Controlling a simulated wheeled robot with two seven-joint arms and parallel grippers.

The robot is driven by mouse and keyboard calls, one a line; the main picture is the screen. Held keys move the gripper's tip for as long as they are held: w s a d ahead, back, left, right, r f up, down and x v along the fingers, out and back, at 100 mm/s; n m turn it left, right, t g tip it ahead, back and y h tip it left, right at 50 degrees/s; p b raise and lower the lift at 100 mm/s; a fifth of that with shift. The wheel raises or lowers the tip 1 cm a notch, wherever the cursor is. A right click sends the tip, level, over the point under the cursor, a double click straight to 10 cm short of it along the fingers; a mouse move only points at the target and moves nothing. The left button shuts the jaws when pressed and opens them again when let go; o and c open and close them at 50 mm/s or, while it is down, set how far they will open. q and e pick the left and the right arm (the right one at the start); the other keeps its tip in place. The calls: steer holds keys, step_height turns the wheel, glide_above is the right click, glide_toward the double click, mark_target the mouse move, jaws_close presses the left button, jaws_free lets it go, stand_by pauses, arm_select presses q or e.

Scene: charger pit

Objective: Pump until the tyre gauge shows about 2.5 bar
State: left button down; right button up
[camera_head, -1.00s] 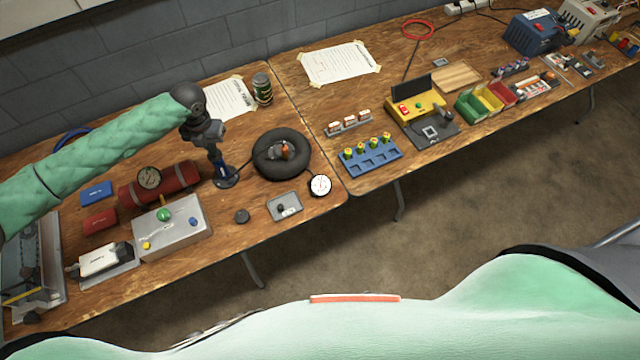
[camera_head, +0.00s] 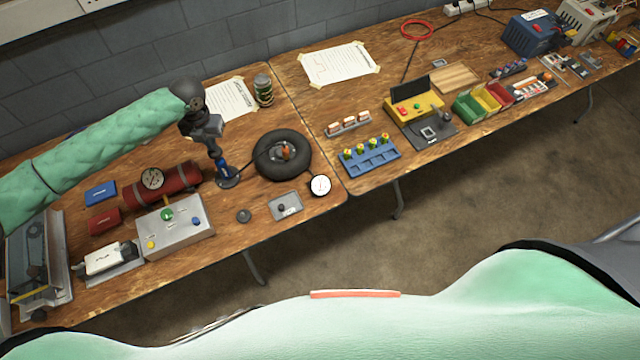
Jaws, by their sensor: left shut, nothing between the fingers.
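A small blue hand pump (camera_head: 222,170) stands upright on its dark round base on the left table, to the left of the black tyre (camera_head: 282,155). A dark hose runs from it towards the tyre. A white round gauge (camera_head: 320,185) lies at the tyre's lower right; its needle is too small to read. My left gripper (camera_head: 216,151) points down at the top of the pump. Its fingers are shut with nothing between them, and I cannot tell whether they touch the pump's handle, which they largely hide. My right gripper is out of view.
A red cylinder (camera_head: 165,186) with its own dial and a grey box (camera_head: 174,226) with coloured knobs stand left of the pump. A small grey tray (camera_head: 285,206) and a dark puck (camera_head: 243,216) lie in front. A can (camera_head: 263,90) stands behind.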

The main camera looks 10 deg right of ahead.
arm_select(q)
steer(key=shift+r, duration=0.2)
steer(key=shift+r+p, duration=1.05)
steer(key=shift+r, duration=0.2)
step_height(320, 180, up, 4)
steer(key=shift+r, duration=0.1)
steer(key=shift+d, duration=0.1)
